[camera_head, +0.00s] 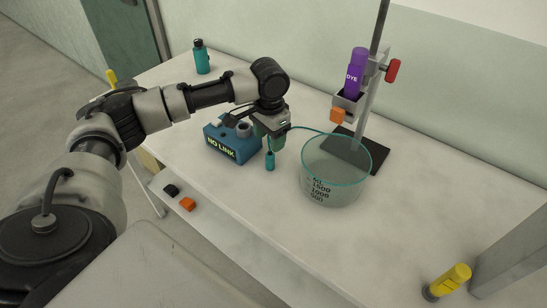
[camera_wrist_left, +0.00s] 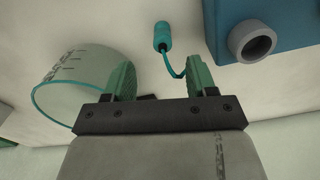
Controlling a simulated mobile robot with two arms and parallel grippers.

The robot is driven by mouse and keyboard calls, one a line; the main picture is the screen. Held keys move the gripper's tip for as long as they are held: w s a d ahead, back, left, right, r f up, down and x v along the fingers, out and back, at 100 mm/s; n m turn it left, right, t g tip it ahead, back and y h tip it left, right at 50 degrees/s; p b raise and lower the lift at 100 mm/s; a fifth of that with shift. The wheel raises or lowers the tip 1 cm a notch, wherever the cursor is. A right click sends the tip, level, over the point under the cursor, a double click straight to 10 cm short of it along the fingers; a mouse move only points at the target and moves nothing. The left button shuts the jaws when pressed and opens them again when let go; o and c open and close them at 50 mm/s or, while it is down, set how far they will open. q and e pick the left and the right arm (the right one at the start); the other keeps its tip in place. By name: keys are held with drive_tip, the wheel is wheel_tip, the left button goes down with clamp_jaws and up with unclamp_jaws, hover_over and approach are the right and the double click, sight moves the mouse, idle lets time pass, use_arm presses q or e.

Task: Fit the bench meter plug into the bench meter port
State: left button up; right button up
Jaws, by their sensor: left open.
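The bench meter is a blue box (camera_head: 222,142) reading NO LINK on the bench; part of it shows in the left wrist view (camera_wrist_left: 285,20). Its port appears to be the grey round socket (camera_wrist_left: 252,41). The plug, a small teal cylinder (camera_head: 270,160), stands or lies on the bench just right of the box; it also shows in the left wrist view (camera_wrist_left: 162,35), with a thin teal cable. My left gripper (camera_wrist_left: 160,72) is open and empty, its green fingers apart, with the plug ahead of the gap. In the head view the gripper (camera_head: 273,132) is above the bench beside the meter.
A glass beaker (camera_head: 325,190) stands to the right. Behind it is a stand (camera_head: 355,152) with a purple dye bottle (camera_head: 355,72).

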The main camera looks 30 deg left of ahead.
sight(270, 154)
use_arm(q)
drive_tip(key=shift+s+f, duration=0.2)
drive_tip(key=shift+f, duration=0.9)
drive_tip(key=shift+w+f, duration=0.1)
drive_tip(key=shift+f, duration=0.25)
drive_tip(key=f, duration=0.3)
drive_tip(key=f+p, duration=0.1)
drive_tip(key=shift+w+a+f, duration=0.1)
drive_tip(key=shift+w+f, duration=0.05)
drive_tip(key=shift+w, duration=0.1)
drive_tip(key=shift+f, duration=0.45)
drive_tip(key=c, duration=1)
use_arm(e)
drive_tip(key=shift+s+a+r, duration=0.1)
drive_tip(key=shift+s+r, duration=0.15)
drive_tip(key=shift+s, duration=0.25)
drive_tip(key=shift+s+a+r, duration=0.1)
drive_tip(key=shift+s+r, duration=0.1)
drive_tip(key=shift+s, duration=0.3)
use_arm(q)
drive_tip(key=shift+r, duration=0.1)
use_arm(e)
drive_tip(key=shift+d, duration=0.1)
